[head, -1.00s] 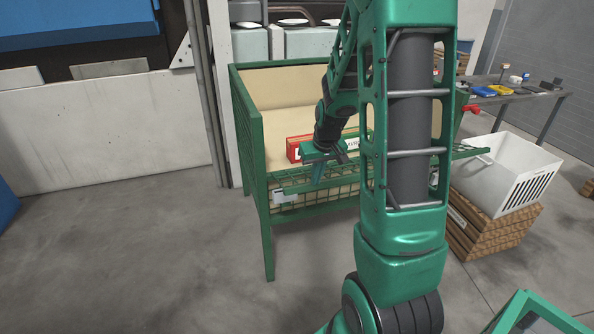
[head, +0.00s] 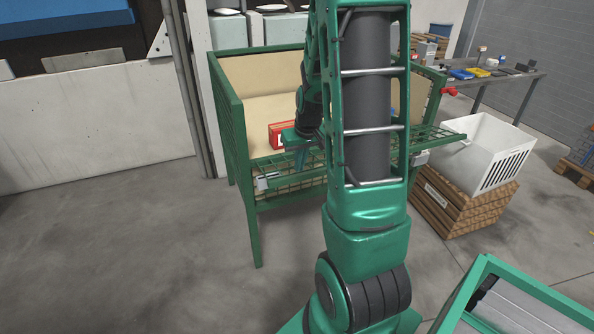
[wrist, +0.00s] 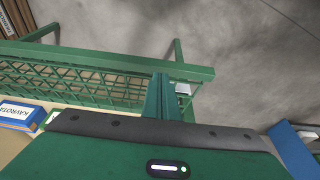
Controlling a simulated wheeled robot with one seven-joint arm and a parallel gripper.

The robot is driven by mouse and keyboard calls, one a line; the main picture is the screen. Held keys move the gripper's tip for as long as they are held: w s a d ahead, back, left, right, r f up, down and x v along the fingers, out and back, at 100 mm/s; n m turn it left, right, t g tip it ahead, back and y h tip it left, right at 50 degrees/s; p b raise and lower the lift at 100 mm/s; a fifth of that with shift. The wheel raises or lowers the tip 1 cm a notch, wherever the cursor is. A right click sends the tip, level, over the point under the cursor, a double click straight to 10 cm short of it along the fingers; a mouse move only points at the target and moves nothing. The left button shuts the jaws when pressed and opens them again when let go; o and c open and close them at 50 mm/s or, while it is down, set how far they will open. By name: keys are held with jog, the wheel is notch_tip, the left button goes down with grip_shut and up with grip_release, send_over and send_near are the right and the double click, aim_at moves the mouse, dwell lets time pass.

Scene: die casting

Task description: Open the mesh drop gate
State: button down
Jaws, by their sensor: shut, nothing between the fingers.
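The mesh drop gate (head: 440,139) is a green framed grid at the front of the green stand (head: 229,110). It appears tilted outward, with its right end jutting past the stand's front post. White latch pieces show at its left (head: 267,182) and right (head: 420,158). My arm hides the middle of the gate.
A red box (head: 281,133) lies inside the cream-lined stand. A white crate (head: 490,150) sits on a brown stack (head: 462,205) at right. A green-framed container (head: 500,268) is at lower right. The floor at left (head: 120,240) is clear.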

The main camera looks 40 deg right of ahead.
jog(key=s+v, duration=0.1)
jog(key=v, duration=1)
jog(key=shift+s+a+f, duration=0.35)
jog(key=shift+a, duration=0.05)
jog(key=s+a+r+m+g, duration=0.1)
jog(key=s+a, duration=0.5)
jog(key=s, duration=0.3)
jog(key=s+a+g+y, duration=0.1)
jog(key=s+a+g, duration=0.1)
jog(key=s+a, duration=0.5)
jog(key=s, duration=0.3)
jog(key=shift+r+m, duration=0.4)
jog(key=shift+s, duration=0.15)
jog(key=shift+w+f, duration=0.25)
jog(key=shift+w, duration=0.35)
